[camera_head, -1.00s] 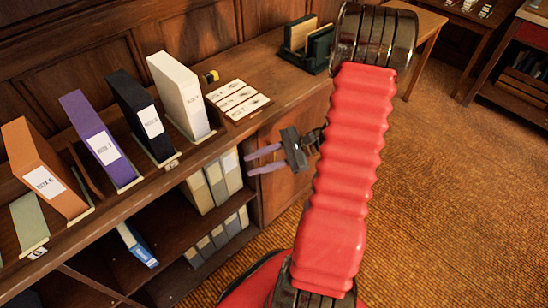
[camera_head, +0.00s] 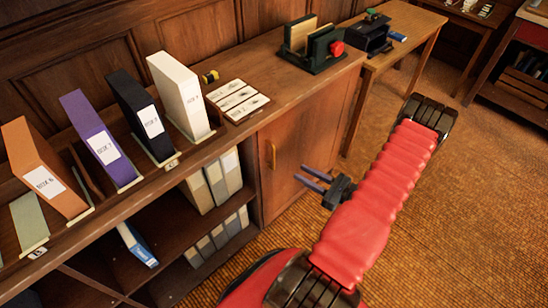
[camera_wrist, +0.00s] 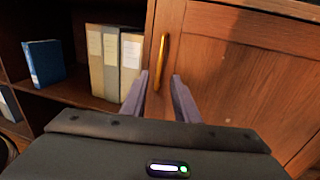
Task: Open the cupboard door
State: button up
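The cupboard door (camera_head: 305,150) is a brown wooden panel under the right part of the counter, and it is shut. Its brass vertical handle (camera_head: 271,156) is near the door's left edge. In the wrist view the handle (camera_wrist: 163,61) stands upright ahead of my gripper, between the lines of its fingers. My gripper (camera_head: 313,178) is in front of the door, to the right of the handle in the head view. Its two purple-grey fingers are apart with nothing between them. In the wrist view my gripper (camera_wrist: 162,84) is open, short of the handle.
Open shelves left of the door hold beige binders (camera_head: 214,182) and a blue book (camera_head: 137,244). Several box files, such as a white one (camera_head: 180,94), stand on the counter (camera_head: 262,82). A small table (camera_head: 413,28) stands right of the cupboard. The floor in front is clear.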

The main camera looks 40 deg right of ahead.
dwell(0.3)
send_over(274, 168)
jog(key=shift+w+d, duration=0.15)
jog(key=shift+w, duration=0.15)
dwell(0.6)
grip_shut()
dwell(0.3)
jog(key=shift+d, duration=0.1)
dwell(0.3)
